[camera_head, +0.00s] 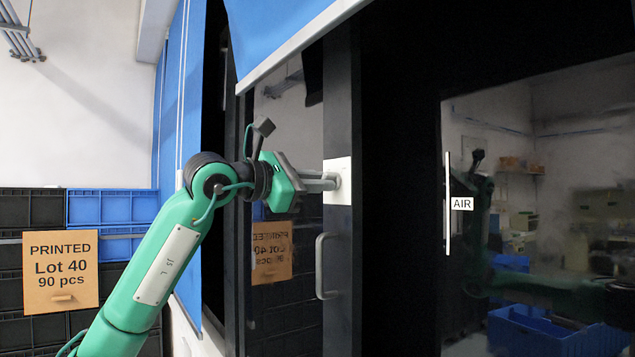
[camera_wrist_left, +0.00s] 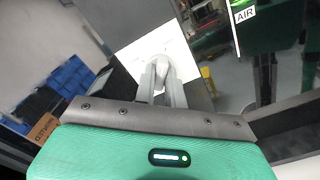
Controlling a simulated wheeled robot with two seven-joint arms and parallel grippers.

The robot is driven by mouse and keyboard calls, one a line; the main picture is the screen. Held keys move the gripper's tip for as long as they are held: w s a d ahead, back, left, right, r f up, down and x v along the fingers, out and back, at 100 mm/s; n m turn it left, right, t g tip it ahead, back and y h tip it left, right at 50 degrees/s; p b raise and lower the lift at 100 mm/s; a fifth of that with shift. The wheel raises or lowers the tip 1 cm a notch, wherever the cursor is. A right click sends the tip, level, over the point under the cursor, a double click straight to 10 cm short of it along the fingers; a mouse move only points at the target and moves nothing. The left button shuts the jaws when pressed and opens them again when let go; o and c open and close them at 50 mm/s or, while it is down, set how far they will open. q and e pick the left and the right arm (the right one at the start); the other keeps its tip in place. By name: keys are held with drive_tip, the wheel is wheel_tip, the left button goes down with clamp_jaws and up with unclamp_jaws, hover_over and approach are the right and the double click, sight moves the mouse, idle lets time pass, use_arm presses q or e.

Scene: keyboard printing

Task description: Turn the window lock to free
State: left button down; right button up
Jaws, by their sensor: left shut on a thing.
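The window lock (camera_head: 338,178) is a light knob on a white square plate (camera_head: 338,195) on the black window frame. My green left gripper (camera_head: 328,182) reaches it from the left and is shut on the knob. In the left wrist view the two fingers (camera_wrist_left: 160,82) close around the knob (camera_wrist_left: 161,66), in front of the white plate (camera_wrist_left: 148,48). The fingers hide part of the knob, so its exact turn is hard to tell. My right gripper is not in view; only a reflection of an arm shows in the glass.
A grey pull handle (camera_head: 320,266) sits on the frame below the lock. A vertical bar with an "AIR" label (camera_head: 461,204) is on the dark glass to the right. A blue panel (camera_head: 275,35) hangs above. Stacked black and blue crates (camera_head: 112,207) stand at left.

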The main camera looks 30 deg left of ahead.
use_arm(q)
drive_tip(key=shift+m, duration=0.5)
drive_tip(key=c, duration=1.5)
unclamp_jaws()
drive_tip(key=shift+o, duration=0.2)
drive_tip(key=shift+s, duration=0.1)
drive_tip(key=b+v, duration=0.5)
drive_tip(key=v, duration=0.8)
drive_tip(key=shift+s, duration=0.3)
